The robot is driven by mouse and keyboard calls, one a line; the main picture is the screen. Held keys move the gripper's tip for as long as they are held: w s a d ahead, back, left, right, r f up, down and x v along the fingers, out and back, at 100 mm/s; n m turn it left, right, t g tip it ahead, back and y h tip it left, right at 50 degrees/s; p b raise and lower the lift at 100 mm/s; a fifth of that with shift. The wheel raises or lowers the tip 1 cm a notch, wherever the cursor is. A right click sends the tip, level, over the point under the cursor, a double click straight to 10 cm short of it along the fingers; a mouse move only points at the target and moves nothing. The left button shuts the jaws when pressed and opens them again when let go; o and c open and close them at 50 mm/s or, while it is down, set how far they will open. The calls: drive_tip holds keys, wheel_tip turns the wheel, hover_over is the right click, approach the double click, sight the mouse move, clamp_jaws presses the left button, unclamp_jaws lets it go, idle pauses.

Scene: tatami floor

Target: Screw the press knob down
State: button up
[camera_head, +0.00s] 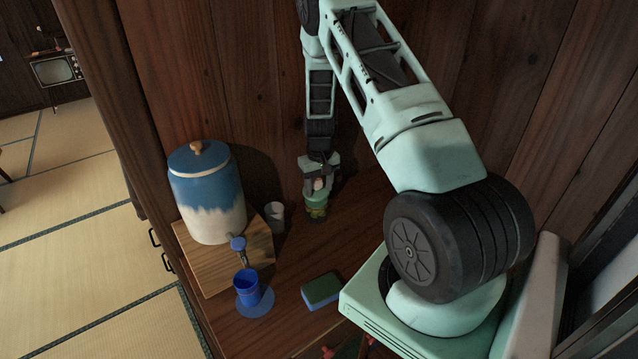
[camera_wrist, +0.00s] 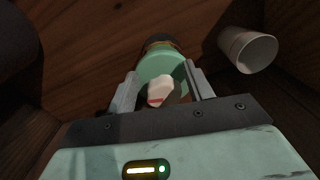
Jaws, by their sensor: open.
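The press is a small jar (camera_head: 317,211) with a pale green lid and darker contents, standing on the wooden counter close to the back wall. Its pale knob (camera_head: 319,184) sticks up from the lid. In the wrist view the knob (camera_wrist: 160,90) is whitish with a reddish end, in front of the round green lid (camera_wrist: 162,65). My gripper (camera_head: 319,181) points down over the press. In the wrist view its two fingers stand apart, one on each side of the knob, with gaps visible. The lower part of the jar is mostly hidden in the wrist view.
A white cup (camera_head: 275,217) stands left of the press and also shows in the wrist view (camera_wrist: 248,50). A blue and white dispenser (camera_head: 207,195) stands on a wooden board (camera_head: 205,270). A blue cup (camera_head: 247,284) and a green sponge (camera_head: 321,291) are nearer the front.

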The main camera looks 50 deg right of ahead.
sight(319, 184)
wheel_tip(319, 184, up, 8)
drive_tip(key=p, duration=0.4)
drive_tip(key=shift+p, duration=0.4)
idle(0.7)
